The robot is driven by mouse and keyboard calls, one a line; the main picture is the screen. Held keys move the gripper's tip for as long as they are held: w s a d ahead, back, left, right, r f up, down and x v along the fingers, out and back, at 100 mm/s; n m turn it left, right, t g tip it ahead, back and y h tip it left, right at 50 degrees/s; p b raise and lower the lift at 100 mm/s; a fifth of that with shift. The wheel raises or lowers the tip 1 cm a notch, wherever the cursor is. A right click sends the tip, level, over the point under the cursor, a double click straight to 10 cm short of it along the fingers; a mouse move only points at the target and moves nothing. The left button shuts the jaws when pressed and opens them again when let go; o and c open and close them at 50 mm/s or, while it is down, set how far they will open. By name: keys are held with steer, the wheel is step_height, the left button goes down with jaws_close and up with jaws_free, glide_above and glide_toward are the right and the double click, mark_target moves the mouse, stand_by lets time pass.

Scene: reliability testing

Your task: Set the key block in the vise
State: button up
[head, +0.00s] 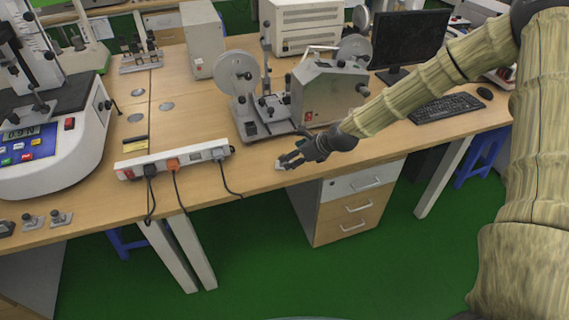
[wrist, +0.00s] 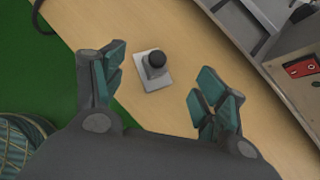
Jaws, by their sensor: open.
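The key block, a small light-grey plate with a black round knob on top, lies on the wooden table in the wrist view (wrist: 152,78). In the head view my gripper mostly hides it, and only a pale bit (head: 280,164) shows near the table's front edge. My gripper (head: 288,161) is open, and its teal-padded fingers stand on either side of the block in the wrist view (wrist: 160,88), with visible gaps on both sides. A grey machine with a round wheel and a clamp-like fixture (head: 268,106) stands behind the gripper; I cannot tell for sure that this fixture is the vise.
A white power strip (head: 172,160) with hanging cords lies left of my gripper. A big white tester (head: 50,150) stands at far left. The machine's grey housing (head: 327,95), monitor (head: 408,40) and keyboard (head: 447,108) are to the right.

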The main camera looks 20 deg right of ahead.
steer(key=shift+a+p+x, duration=0.2)
steer(key=shift+p+x, duration=0.15)
steer(key=shift+x, duration=0.6)
steer(key=shift+a+p+x, duration=0.2)
steer(key=shift+p+x, duration=0.1)
steer(key=shift+x, duration=0.6)
steer(key=shift+w+a+f, duration=0.25)
steer(key=shift+w+f, duration=0.15)
steer(key=shift+s, duration=0.1)
steer(key=c, duration=1.5)
steer(key=shift+c, duration=0.2)
